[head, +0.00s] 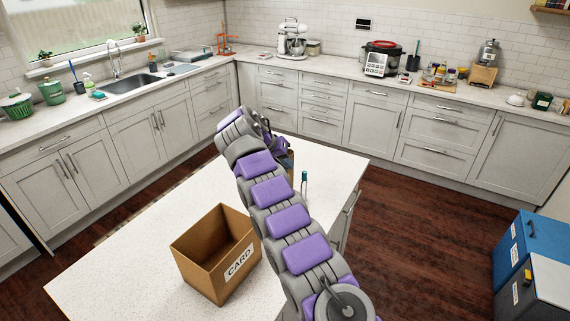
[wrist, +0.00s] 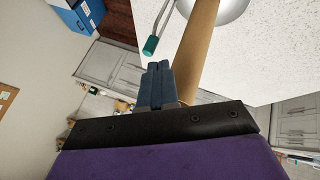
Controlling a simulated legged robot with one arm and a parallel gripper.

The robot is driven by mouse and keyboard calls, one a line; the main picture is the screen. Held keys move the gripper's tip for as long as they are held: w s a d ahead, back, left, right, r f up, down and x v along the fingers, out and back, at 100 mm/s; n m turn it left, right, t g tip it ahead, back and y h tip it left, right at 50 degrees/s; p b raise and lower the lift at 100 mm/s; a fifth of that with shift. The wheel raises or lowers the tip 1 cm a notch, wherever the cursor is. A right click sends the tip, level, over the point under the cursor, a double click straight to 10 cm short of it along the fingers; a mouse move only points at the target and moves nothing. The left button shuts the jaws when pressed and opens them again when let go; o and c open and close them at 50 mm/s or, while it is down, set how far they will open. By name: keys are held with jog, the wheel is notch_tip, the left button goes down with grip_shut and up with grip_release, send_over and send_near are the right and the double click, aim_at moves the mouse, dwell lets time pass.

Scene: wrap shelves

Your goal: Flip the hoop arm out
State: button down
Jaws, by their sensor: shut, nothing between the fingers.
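In the wrist view a thin grey metal arm (wrist: 164,14) with a green tip (wrist: 150,46) runs beside a brown cardboard tube (wrist: 197,40). I take this thin arm to be the hoop arm. The tube reaches to a rounded silver base (wrist: 234,8) at the top edge. In the head view the green tip (head: 304,176) stands up over the island, just right of my arm. My gripper (wrist: 158,66) is shut and empty, close to the tube and a little apart from the green tip in the picture. In the head view my arm hides most of the holder.
The white island top (head: 130,255) carries an open cardboard box (head: 215,254) marked CARD, left of my arm. Blue and grey bins (head: 535,245) stand on the floor at right. Counters with appliances line the walls. The island's front left is clear.

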aim_at(293, 171)
jog(key=b+x, duration=0.1)
jog(key=x, duration=0.5)
jog(key=shift+a, duration=0.2)
